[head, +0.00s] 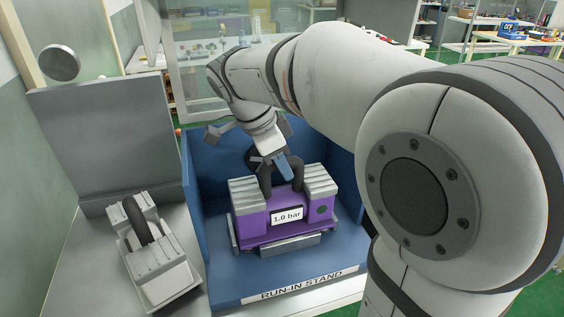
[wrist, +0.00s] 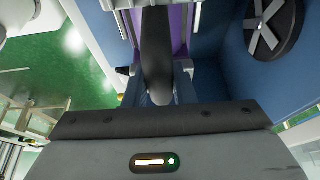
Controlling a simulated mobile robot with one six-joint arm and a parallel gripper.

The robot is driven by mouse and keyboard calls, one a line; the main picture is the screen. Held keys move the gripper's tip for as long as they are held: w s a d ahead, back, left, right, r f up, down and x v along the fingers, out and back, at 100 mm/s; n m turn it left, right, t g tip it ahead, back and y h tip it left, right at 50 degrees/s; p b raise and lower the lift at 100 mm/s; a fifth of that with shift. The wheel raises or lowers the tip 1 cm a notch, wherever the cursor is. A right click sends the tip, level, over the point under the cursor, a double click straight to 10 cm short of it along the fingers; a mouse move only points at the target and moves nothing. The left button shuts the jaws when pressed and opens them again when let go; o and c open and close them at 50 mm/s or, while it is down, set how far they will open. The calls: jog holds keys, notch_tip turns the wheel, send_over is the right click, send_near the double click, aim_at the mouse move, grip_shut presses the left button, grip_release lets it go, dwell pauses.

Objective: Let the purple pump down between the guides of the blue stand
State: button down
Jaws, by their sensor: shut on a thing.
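The purple pump (head: 258,226), with grey ribbed blocks on top and a "1.0 bar" label, is inside the blue stand (head: 234,284) marked "RUN-IN STAND". It looks roughly level. My gripper (head: 276,168) is above the pump and shut on its dark arched handle. In the wrist view the handle (wrist: 156,55) runs between the fingers, with a strip of purple body (wrist: 178,30) beside it. A grey ledge (head: 290,245) shows under the pump's front. The guides are not clearly seen, and I cannot tell whether the pump rests or hangs just above the floor.
A white and grey unit with a black handle (head: 160,262) sits on the grey bench to the left, close to the stand's left wall. A dark round fan-like part (wrist: 273,25) is on the stand's blue wall. The stand's front floor is clear.

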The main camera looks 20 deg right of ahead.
jog(key=shift+f, duration=0.15)
jog(key=shift+c, duration=1.6)
grip_release()
jog(key=shift+p+v, duration=3.05)
jog(key=shift+v, duration=1.4)
jog(key=shift+a, duration=0.15)
jog(key=shift+s, duration=0.1)
